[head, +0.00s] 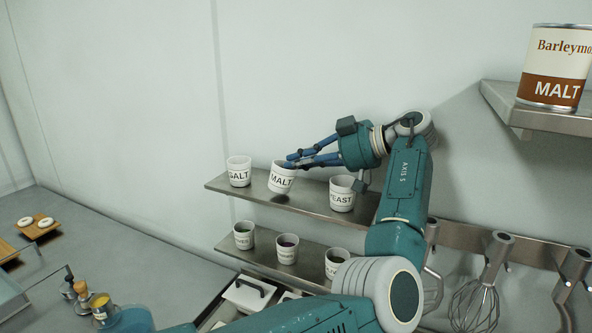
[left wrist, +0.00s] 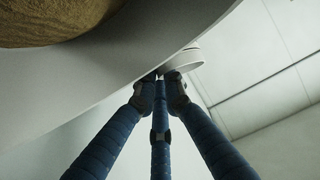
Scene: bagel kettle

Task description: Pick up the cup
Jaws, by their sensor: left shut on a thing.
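The white cup labelled MALT (head: 281,180) is at the upper shelf (head: 250,196), tilted, between the SALT cup (head: 239,172) and the YEAST cup (head: 342,196). My left gripper (head: 291,161) reaches in from the right with blue fingers shut on the MALT cup's upper part. I cannot tell whether its base touches the shelf. In the left wrist view, the blue fingertips (left wrist: 160,86) meet at a white rounded thing (left wrist: 185,62), mostly hidden. A large white rim with brown grainy contents fills that view's top left. My right gripper is not in view.
A MALT can (head: 557,68) sits on a high shelf at right. A whisk (head: 473,303) hangs below. The wall stands close behind the cups.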

